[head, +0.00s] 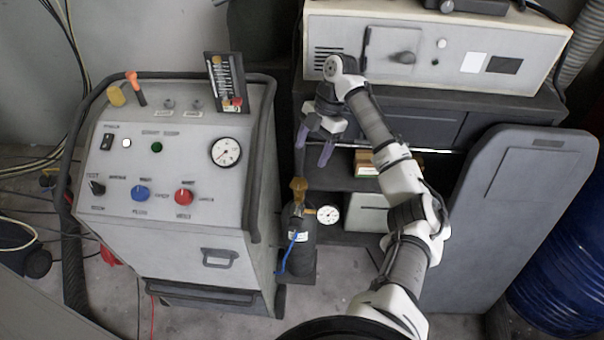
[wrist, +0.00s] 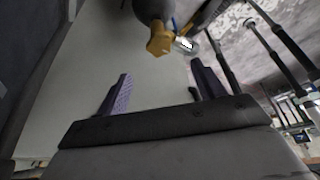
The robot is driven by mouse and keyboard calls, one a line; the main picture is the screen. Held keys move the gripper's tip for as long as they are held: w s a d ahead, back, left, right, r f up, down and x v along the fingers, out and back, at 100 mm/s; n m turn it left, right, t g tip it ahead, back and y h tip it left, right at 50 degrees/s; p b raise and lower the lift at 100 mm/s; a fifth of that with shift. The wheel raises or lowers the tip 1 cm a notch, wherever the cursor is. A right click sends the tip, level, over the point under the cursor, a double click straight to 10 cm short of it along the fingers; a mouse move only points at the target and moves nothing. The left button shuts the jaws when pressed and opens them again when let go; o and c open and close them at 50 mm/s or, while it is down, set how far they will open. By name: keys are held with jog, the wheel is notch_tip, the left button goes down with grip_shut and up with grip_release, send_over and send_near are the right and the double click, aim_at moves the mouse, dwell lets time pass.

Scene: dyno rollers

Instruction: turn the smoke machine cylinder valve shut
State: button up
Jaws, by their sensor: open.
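The gas cylinder (head: 298,254) is dark and stands upright on the floor, just right of the grey smoke machine (head: 175,190). Its yellow-brown valve (head: 298,186) is on top, with a round white gauge (head: 328,215) to its right and a blue hose (head: 287,254) at its left. My gripper (head: 313,156) is open and empty, above and slightly right of the valve, apart from it. In the wrist view the valve (wrist: 160,40) shows beyond the fingertips, roughly between them but nearer the top edge; the gripper (wrist: 160,88) touches nothing there.
The smoke machine's panel has knobs and a gauge (head: 226,152). A dark cabinet (head: 420,122) with a light-coloured device (head: 435,55) stands behind. A grey panel (head: 515,215) and blue barrel (head: 560,275) are at right. Cables lie on the floor at left.

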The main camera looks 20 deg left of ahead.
aim_at(299, 182)
jog(key=x, duration=0.9)
jog(key=shift+f, duration=0.2)
jog(key=c, duration=1)
